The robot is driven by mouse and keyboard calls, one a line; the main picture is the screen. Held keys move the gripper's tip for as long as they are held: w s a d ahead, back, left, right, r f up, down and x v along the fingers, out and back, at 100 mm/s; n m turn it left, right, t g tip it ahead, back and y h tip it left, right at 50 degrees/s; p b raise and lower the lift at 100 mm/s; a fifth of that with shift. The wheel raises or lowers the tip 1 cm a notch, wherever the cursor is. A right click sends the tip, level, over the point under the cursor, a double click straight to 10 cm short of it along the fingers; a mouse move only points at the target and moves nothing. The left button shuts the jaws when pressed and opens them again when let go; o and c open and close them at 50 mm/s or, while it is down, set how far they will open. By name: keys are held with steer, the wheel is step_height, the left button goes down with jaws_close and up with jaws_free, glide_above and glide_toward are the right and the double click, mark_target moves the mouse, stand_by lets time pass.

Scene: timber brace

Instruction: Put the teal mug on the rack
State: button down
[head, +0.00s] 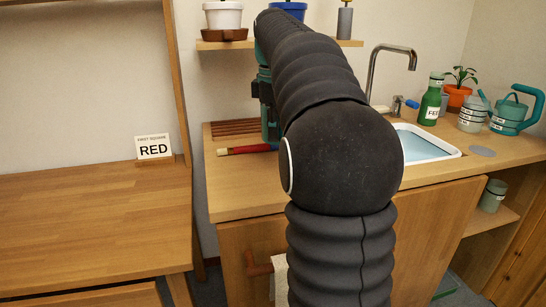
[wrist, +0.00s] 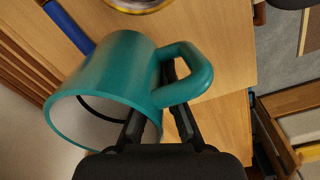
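The teal mug (wrist: 110,75) fills the left of the wrist view, its open mouth facing the lower left and its handle (wrist: 200,75) to the right. My gripper (wrist: 165,105) is at the handle. One finger lies against the mug's side and the other passes under the handle, so it looks closed on the handle; the exact contact is hidden. In the head view the mug (head: 270,122) is a teal patch below my gripper (head: 265,95), mostly hidden by my arm. The slatted wooden rack (head: 237,127) lies at the counter's back left and shows in the wrist view (wrist: 25,50).
A red stick (head: 248,150) lies on the counter just in front of the rack. A shelf (head: 225,44) with pots hangs above. The sink (head: 425,145), faucet (head: 385,65), green bottle (head: 430,103) and watering can (head: 512,115) stand to the right. The front-left counter is clear.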

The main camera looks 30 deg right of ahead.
steer(key=shift+f+b, duration=0.5)
steer(key=shift+f, duration=2.8)
steer(key=shift+f, duration=0.1)
steer(key=c, duration=1.3)
jaws_free()
steer(key=r, duration=0.6)
steer(key=r+p, duration=0.1)
steer(key=r, duration=0.5)
steer(key=shift+s+a+r+p, duration=0.1)
steer(key=shift+s+a+p, duration=0.1)
steer(key=shift+p, duration=0.1)
